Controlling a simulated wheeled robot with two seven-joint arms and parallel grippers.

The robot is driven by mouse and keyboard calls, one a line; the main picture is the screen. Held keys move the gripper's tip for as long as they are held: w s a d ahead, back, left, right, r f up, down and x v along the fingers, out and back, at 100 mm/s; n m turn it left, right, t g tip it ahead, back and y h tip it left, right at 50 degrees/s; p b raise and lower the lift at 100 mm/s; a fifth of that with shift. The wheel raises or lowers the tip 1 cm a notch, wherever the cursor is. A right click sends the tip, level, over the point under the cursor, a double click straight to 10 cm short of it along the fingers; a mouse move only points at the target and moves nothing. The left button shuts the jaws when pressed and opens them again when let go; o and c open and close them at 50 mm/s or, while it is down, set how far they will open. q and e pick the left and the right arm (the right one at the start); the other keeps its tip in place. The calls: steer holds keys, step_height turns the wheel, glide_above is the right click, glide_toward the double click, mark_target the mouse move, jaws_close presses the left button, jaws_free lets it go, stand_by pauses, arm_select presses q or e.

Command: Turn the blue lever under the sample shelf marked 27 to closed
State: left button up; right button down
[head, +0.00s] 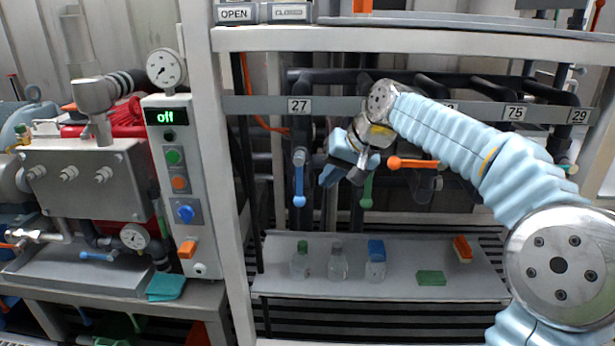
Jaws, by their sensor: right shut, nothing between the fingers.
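The number plate 27 (299,106) is on the grey rail at the left of the rack. Below it the blue lever (299,186) hangs straight down from its valve, in line with the dark vertical pipe. My right gripper (330,177) is shut and empty. In the picture it is just right of the blue lever, with a small gap between them; the depth between them is hard to judge. My right arm comes in from the right and hides part of the rail and its plates. My left gripper is out of view.
A green lever (367,190) hangs down right of my gripper, and an orange lever (412,163) points sideways. Plates 75 (514,113) and 29 (578,116) are further right. A shelf (380,291) below holds bottles and small pads. OPEN (235,14) and CLOSED (290,12) signs are above.

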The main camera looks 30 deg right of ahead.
mark_target(299, 182)
step_height(299, 182, up, 5)
steer(key=s, duration=0.2)
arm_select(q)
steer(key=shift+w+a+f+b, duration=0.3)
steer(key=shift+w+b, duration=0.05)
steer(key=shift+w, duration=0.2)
arm_select(e)
steer(key=x, duration=1)
steer(key=shift+w+d, duration=0.25)
steer(key=shift+d, duration=0.05)
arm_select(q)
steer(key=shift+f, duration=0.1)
arm_select(e)
steer(key=shift+f, duration=0.1)
